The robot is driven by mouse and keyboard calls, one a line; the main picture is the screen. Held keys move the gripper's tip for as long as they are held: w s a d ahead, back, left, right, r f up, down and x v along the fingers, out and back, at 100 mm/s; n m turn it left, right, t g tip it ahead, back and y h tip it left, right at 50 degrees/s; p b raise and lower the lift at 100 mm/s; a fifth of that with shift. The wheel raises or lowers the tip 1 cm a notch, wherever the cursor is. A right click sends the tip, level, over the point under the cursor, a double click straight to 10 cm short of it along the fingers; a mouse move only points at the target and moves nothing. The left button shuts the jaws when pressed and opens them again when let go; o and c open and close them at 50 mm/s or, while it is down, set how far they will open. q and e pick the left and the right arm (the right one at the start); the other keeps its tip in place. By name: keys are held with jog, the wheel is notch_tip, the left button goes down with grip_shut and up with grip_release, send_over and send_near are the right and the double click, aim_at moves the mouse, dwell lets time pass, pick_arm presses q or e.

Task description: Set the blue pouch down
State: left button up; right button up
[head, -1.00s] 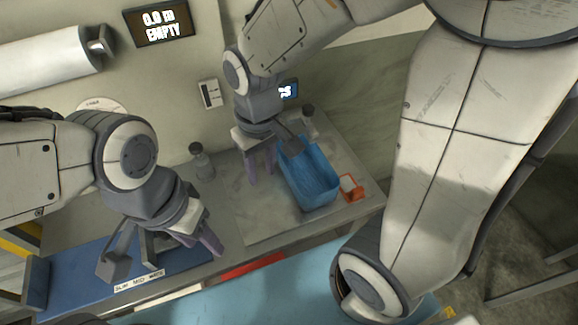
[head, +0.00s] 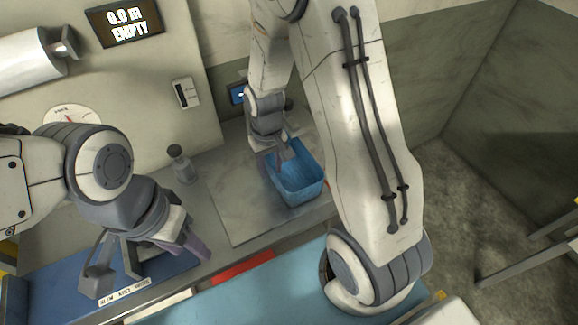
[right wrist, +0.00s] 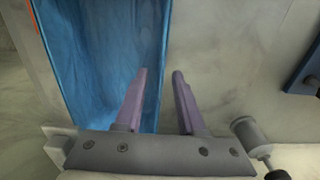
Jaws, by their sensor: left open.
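The blue pouch (head: 302,188), open-topped and box-like, stands upright on the grey worktop (head: 235,208) at the back right. It also fills the left of the right wrist view (right wrist: 100,50). My right gripper (head: 274,166) is at the left edge of the pouch. In the right wrist view its two purple fingers (right wrist: 161,74) are apart, one over the pouch and the other beyond its edge; whether they touch it I cannot tell. My left gripper (head: 192,246) is open and empty over the blue mat (head: 60,292), well left of the pouch.
A small grey bottle (head: 181,165) stands at the wall side. My right arm hides the worktop's right end. Bare worktop lies left of the pouch.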

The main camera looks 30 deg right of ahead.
jog(key=shift+f, duration=1.3)
grip_shut()
jog(key=shift+r, duration=0.2)
